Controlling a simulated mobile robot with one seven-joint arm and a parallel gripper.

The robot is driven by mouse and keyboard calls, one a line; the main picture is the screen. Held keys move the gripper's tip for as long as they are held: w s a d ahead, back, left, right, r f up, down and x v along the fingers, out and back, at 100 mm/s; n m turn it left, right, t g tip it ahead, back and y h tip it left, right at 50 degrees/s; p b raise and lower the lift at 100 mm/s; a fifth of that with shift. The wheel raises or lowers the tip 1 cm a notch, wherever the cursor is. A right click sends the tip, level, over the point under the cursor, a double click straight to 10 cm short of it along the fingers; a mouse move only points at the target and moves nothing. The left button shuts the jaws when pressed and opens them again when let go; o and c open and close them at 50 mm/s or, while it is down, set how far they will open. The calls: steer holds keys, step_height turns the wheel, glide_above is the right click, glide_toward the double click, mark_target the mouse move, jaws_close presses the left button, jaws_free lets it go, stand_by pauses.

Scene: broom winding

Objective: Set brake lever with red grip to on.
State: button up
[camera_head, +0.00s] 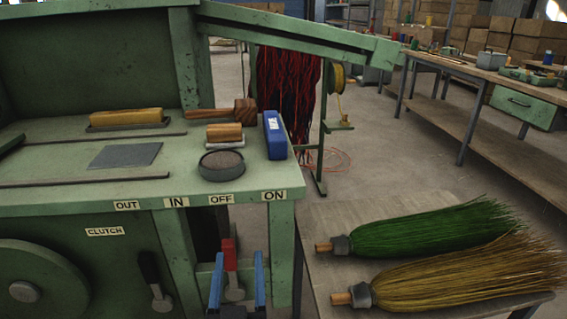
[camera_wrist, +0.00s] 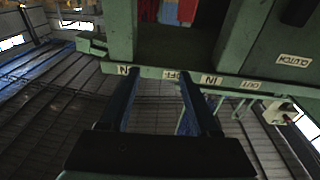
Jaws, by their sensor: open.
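The brake lever with the red grip (camera_head: 230,255) stands roughly upright at the front of the green machine, below the OFF label (camera_head: 221,199). The ON label (camera_head: 274,195) is to its right. My gripper (camera_head: 238,254) is open, its two blue fingers pointing up at either side of the red grip in the head view. How near the fingers are in depth is hard to tell. In the wrist view my gripper (camera_wrist: 160,72) shows two dark blue fingers with nothing between them, below the upside-down label strip.
A clutch lever with a black grip (camera_head: 149,267) and a large green wheel (camera_head: 35,285) are to the left. The machine's green post (camera_head: 282,255) stands close on the right. A low table (camera_head: 335,215) holds a green and a straw-coloured broom head.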

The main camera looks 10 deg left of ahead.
steer(key=d+r+t+h+b, duration=0.1)
steer(key=d+r+t, duration=0.1)
steer(key=r, duration=0.8)
steer(key=d+r+m+t+h+b, duration=0.1)
steer(key=d+r, duration=0.4)
steer(key=r, duration=0.5)
steer(key=shift+t+b, duration=0.45)
steer(key=shift+t, duration=0.15)
